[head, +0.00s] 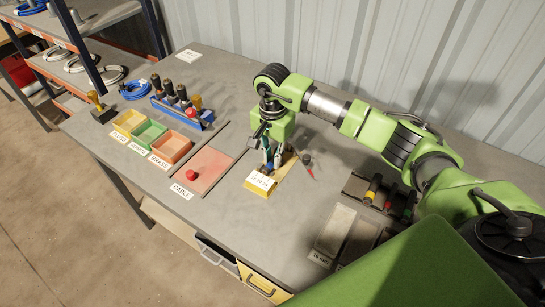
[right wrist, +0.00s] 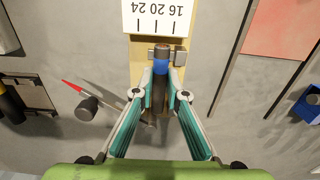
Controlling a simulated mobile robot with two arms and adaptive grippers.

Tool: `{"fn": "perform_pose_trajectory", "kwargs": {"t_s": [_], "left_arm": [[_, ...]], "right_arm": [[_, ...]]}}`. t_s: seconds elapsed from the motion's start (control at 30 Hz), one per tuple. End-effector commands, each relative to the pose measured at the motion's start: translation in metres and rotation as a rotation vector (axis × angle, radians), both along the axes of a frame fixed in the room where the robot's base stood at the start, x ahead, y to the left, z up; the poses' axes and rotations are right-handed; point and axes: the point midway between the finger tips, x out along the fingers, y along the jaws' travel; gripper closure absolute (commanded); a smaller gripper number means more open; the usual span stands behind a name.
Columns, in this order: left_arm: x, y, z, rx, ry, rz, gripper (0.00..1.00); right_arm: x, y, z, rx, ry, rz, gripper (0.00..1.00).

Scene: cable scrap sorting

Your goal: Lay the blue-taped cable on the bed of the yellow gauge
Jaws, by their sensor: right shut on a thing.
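The yellow gauge (head: 261,183) stands on the bench right of the pink cable area. In the right wrist view its white scale plate (right wrist: 158,14), marked 16 20 24, is at the top, with the tan bed (right wrist: 140,48) below. My right gripper (right wrist: 161,78) is shut on the blue-taped cable (right wrist: 161,66), whose brown end points toward the scale, close to small metal blocks on the bed. I cannot tell whether the cable touches the bed. In the head view the right gripper (head: 269,160) points down over the gauge. My left gripper is out of view.
A dark knob with a red pointed rod (head: 309,166) lies right of the gauge. The pink cable area (head: 203,168) holds a red round piece. Yellow, green and orange bins (head: 171,148) and a blue rack (head: 183,112) stand left. A dark tray (head: 362,192) with taped pieces is at right.

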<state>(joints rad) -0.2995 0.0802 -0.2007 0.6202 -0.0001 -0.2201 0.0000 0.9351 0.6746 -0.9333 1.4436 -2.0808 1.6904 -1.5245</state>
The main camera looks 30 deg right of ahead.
Motion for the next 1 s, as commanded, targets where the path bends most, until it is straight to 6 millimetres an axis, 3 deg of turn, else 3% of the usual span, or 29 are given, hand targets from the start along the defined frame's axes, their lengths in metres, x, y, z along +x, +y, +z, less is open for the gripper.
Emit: {"fn": "perform_pose_trajectory", "kwargs": {"t_s": [0.47, 0.5, 0.57, 1.0], "left_arm": [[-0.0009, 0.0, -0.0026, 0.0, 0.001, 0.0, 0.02], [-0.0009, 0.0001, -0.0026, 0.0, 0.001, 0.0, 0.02], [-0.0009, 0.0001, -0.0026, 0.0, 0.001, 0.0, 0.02], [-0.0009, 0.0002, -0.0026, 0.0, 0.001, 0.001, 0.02]], "right_arm": [[0.0002, -0.0001, -0.0018, 0.001, -0.001, -0.001, 1.0], [0.0002, -0.0001, -0.0018, 0.001, -0.001, -0.001, 0.79], [0.0002, -0.0001, -0.0018, 0.001, -0.001, -0.001, 0.67], [-0.0001, -0.0001, -0.0023, 0.0, 0.0, -0.001, 0.67]]}}
